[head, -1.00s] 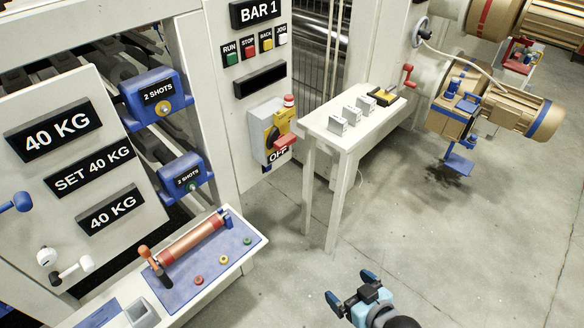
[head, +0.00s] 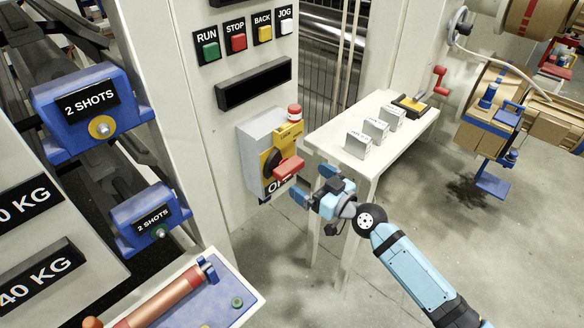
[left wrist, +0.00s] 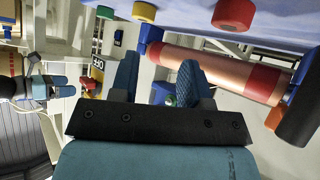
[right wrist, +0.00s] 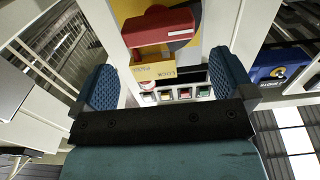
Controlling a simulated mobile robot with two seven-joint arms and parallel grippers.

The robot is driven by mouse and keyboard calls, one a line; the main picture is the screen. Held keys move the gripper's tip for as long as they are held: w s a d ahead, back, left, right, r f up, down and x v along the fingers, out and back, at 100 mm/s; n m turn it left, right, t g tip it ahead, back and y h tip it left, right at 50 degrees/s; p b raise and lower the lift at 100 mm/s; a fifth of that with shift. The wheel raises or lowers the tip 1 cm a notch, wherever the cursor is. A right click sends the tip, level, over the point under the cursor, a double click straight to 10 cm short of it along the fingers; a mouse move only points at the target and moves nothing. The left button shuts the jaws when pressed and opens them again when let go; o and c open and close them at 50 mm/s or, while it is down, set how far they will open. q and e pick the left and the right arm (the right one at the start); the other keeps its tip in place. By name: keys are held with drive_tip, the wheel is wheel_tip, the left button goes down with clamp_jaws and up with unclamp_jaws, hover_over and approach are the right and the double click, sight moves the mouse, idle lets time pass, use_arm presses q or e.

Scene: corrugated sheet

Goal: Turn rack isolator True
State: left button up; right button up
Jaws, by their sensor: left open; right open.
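The rack isolator (head: 258,150) is a grey box on the white panel, with a yellow plate and a red handle (head: 288,168). In the right wrist view, the red handle (right wrist: 160,30) and a yellow tab (right wrist: 155,71) lie ahead between the open fingers. My left gripper (left wrist: 157,82) is open and empty below the copper roller (left wrist: 215,72) in its own view. The isolator's OFF label (left wrist: 97,66) shows there too.
A white table (head: 345,115) with several small cards stands right of the isolator, close behind my right gripper. RUN, STOP, BACK and JOG buttons sit above the isolator. A tray with the roller (head: 160,300) is at lower left.

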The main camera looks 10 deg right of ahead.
sight(294, 170)
drive_tip(key=x, duration=0.6)
drive_tip(key=shift+w+a+f, duration=0.1)
drive_tip(key=shift+w+a, duration=0.1)
drive_tip(key=shift+w, duration=0.15)
drive_tip(key=c, duration=0.6)
